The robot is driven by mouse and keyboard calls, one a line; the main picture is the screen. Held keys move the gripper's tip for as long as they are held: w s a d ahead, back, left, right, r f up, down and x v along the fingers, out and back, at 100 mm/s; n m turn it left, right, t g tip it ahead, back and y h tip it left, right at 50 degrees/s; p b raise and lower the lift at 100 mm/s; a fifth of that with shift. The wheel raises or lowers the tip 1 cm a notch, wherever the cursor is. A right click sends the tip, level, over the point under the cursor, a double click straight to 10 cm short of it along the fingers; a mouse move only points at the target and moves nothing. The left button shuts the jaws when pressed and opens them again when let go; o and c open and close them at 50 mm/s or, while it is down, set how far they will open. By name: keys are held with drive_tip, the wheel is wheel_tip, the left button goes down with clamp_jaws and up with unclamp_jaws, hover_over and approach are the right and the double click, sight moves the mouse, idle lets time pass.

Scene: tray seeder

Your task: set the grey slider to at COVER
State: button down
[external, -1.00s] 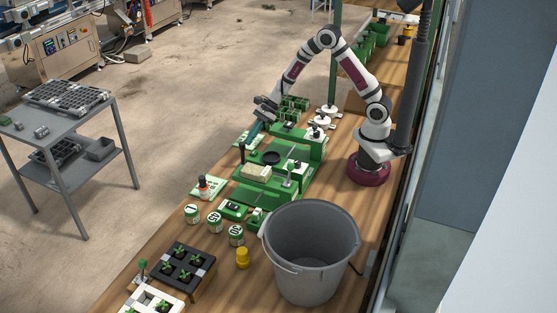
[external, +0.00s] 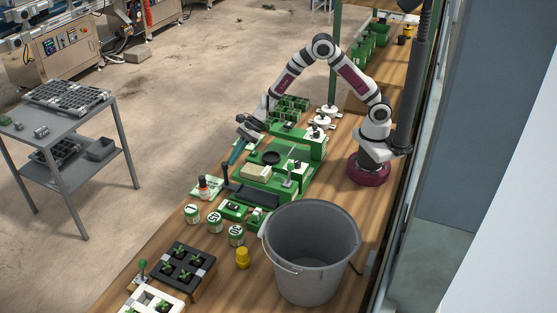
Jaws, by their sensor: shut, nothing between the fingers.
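The tray seeder is a green machine (external: 303,185) on the wooden bench, with a cream block and a dark round opening on top. The likely grey slider (external: 255,194) is a dark flat bar across the machine's front end, with an upright black handle (external: 225,173) at its left end. Its position markings are too small to read, so I cannot tell whether it is at COVER.
Numbered green tins (external: 214,218), a black seedling tray (external: 182,267) and a grey bucket (external: 311,250) are nearer the camera. A short green-topped lever (external: 290,172) stands on the machine.

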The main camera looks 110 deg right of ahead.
drive_tip(key=shift+w+a, duration=0.1)
drive_tip(key=v, duration=0.4)
drive_tip(key=s+f+v, duration=0.1)
drive_tip(key=v, duration=0.3)
drive_tip(key=s+f+v, duration=0.1)
drive_tip(key=v, duration=0.4)
drive_tip(key=shift+d, duration=0.35)
